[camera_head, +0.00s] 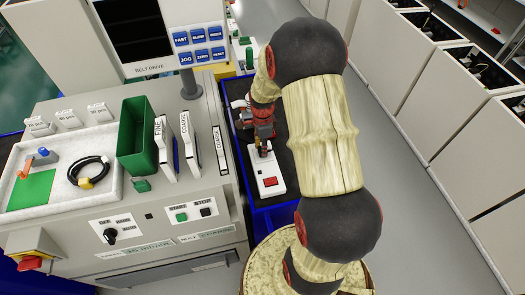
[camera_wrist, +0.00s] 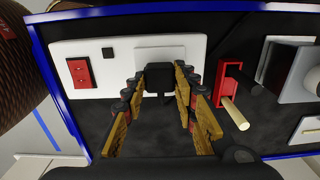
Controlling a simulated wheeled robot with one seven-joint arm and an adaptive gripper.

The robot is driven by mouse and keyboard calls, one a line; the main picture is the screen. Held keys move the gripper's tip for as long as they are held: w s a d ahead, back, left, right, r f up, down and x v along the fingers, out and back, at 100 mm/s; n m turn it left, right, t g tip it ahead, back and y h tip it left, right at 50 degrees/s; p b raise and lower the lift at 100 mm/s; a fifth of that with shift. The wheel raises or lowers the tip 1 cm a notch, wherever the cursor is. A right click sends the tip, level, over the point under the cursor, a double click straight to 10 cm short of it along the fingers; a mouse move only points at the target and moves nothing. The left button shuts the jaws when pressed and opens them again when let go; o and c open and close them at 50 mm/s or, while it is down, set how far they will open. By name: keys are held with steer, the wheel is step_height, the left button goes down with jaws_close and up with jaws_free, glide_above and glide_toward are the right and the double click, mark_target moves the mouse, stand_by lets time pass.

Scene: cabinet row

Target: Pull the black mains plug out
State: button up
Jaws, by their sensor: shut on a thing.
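The black mains plug (camera_wrist: 158,82) is between my fingertips in the wrist view, over the white power strip (camera_wrist: 125,62). My gripper (camera_wrist: 160,76) is shut on the plug, with one finger on each side. The pictures do not show clearly whether the plug's pins sit in the socket. The strip has a red switch (camera_wrist: 79,71) at its left end. In the head view, the strip (camera_head: 267,170) lies lengthwise, and my gripper (camera_head: 261,146) reaches down over its far end. The plug is mostly hidden there by my gripper.
The strip lies in a dark-floored, blue-rimmed tray (camera_wrist: 49,71). A red part (camera_wrist: 231,84) and a grey block (camera_wrist: 289,67) are right of my gripper. A grey control bench (camera_head: 190,220) stands close on the left. The aisle floor (camera_head: 400,190) on the right is clear.

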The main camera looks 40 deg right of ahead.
jaws_close()
steer(key=shift+r, duration=0.1)
stand_by(0.3)
steer(key=shift+r+p, duration=2.1)
steer(key=shift+r, duration=0.85)
